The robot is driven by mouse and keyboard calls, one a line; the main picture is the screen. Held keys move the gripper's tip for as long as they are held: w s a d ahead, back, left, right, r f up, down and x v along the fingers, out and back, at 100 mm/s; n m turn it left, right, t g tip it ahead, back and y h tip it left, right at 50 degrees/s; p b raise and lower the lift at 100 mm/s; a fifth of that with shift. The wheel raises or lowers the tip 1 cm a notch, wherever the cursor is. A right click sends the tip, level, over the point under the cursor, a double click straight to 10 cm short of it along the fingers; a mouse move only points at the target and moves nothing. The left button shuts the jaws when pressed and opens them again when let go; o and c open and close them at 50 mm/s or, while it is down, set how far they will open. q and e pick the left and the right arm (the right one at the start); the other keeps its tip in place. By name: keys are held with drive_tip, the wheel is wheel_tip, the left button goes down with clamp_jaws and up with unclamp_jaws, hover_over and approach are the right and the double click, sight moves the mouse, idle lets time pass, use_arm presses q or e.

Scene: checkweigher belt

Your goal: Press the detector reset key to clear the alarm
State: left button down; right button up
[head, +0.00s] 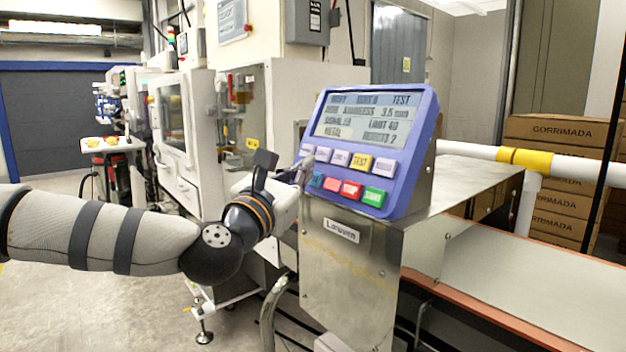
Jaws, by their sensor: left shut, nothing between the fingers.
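The detector's blue control panel (400,192) is tilted up on a metal housing, with a lit grey screen (366,116) showing lines of text, including METAL and LIMIT 40. Below the screen is a row of pale keys (339,157) with a yellow TEST key (361,162). The lower row has a blue key (317,180), a pink-red key (331,184), a red STOP key (350,189) and a green START key (374,196). I cannot read which key is reset. My left gripper (303,171) is shut and empty at the panel's left edge, by the blue key; contact is unclear.
The metal housing (345,275) stands below the panel. A conveyor belt (560,272) runs to the right, with a white and yellow rail (515,156) behind it. Stacked cartons (562,130) stand at the back right. White machines (180,140) stand behind my left arm.

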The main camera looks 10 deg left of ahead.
use_arm(q)
drive_tip(key=shift+w+d+f, duration=0.15)
drive_tip(key=shift+w+d, duration=0.05)
drive_tip(key=shift+w, duration=0.1)
use_arm(e)
drive_tip(key=shift+s+f, duration=0.2)
idle(0.4)
use_arm(q)
drive_tip(key=shift+s+a+r, duration=0.35)
drive_tip(key=shift+s+a, duration=0.1)
drive_tip(key=shift+s, duration=0.15)
use_arm(e)
drive_tip(key=shift+w+r, duration=0.3)
drive_tip(key=shift+r, duration=0.05)
use_arm(q)
drive_tip(key=s+a+r+p, duration=0.2)
drive_tip(key=s, duration=0.1)
drive_tip(key=shift+s+a+r, duration=0.15)
drive_tip(key=shift+s+a, duration=0.15)
drive_tip(key=shift+a, duration=0.1)
use_arm(e)
drive_tip(key=shift+w+r+t, duration=0.5)
drive_tip(key=shift+w+r, duration=0.65)
